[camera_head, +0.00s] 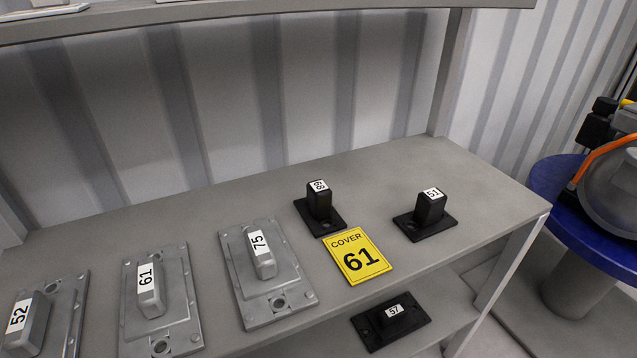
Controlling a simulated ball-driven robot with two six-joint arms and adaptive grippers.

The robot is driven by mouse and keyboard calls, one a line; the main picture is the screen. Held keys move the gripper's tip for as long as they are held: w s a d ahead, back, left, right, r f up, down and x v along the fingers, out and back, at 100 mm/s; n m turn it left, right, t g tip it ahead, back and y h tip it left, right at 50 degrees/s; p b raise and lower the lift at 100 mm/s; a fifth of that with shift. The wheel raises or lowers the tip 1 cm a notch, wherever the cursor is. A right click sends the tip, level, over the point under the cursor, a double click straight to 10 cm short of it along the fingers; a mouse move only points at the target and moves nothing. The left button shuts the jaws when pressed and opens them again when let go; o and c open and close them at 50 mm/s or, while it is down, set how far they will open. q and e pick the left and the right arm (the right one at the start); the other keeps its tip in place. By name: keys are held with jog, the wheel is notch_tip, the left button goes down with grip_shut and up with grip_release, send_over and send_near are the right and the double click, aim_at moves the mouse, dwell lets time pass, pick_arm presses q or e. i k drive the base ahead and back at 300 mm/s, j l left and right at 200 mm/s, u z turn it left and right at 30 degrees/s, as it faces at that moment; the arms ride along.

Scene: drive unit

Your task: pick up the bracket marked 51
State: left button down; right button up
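The bracket marked 51 (428,213) is a small black part with a flat base plate and an upright block. Its white label with 51 is on top of the block. It stands near the right end of the grey shelf board (400,162). Neither of my grippers shows in the head view.
Another black bracket (319,205), its label seemingly 68 or 89, stands to the left. A yellow card reading COVER 61 (358,256) lies between. Grey covers 75 (265,265), 61 (152,292) and 52 (38,318) lie left. Bracket 57 (391,322) is on the lower shelf. A blue round table (580,225) stands right.

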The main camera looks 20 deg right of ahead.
aim_at(427, 219)
jog(key=z, duration=1.25)
